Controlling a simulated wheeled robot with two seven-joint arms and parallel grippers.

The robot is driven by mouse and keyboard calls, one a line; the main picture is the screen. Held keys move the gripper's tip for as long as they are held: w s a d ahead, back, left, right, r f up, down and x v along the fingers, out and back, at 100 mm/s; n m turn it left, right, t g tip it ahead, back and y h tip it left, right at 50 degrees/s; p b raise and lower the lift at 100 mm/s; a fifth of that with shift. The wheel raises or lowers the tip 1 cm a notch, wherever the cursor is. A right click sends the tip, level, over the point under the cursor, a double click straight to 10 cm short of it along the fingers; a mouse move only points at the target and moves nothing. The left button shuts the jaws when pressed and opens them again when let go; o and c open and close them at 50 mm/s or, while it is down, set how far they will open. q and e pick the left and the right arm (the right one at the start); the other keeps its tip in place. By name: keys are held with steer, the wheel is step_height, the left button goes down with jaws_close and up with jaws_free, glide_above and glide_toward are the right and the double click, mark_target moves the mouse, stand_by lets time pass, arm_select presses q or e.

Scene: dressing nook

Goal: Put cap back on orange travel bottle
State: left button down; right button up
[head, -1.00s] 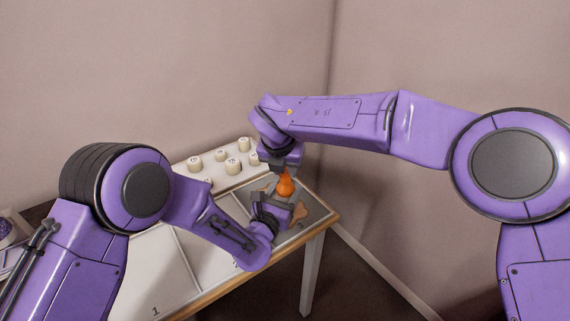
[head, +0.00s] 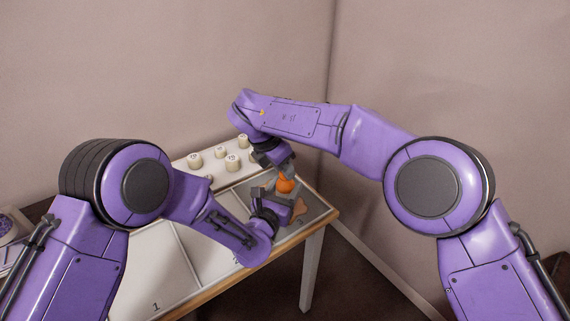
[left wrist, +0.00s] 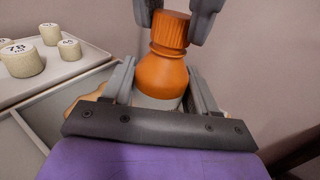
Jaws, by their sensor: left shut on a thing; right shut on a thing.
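The orange travel bottle (head: 285,187) stands over the table's right end; it also shows in the left wrist view (left wrist: 161,74). My left gripper (left wrist: 160,85) is shut on the bottle's body, one finger on each side. A ribbed orange cap (left wrist: 170,28) is at the bottle's top, in line with the neck and slightly tilted in the picture. No clear gap shows between cap and neck; I cannot tell whether it is fully seated. My right gripper (left wrist: 174,18) is shut on the cap from above. In the head view the right gripper (head: 286,173) hides the cap.
A pale tray (head: 194,162) with several white numbered pegs (left wrist: 22,58) stands at the back of the table. The white table (head: 160,262) has numbered sections, clear at left. A tan flat shape (head: 301,208) lies at the right end. Walls stand behind.

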steer(key=m, duration=0.1)
steer(key=m+g, duration=0.1)
steer(key=m, duration=0.1)
steer(key=shift+w+a+m+h, duration=0.3)
steer(key=shift+w+a+m, duration=0.05)
steer(key=shift+a+m, duration=0.05)
steer(key=shift+d+m+g, duration=0.1)
steer(key=shift+m+g, duration=0.3)
steer(key=shift+m, duration=0.2)
steer(key=shift+s+d+m, duration=0.15)
steer(key=shift+d+m, duration=0.05)
steer(key=shift+m, duration=0.2)
steer(key=o, duration=1)
steer(key=shift+c, duration=0.4)
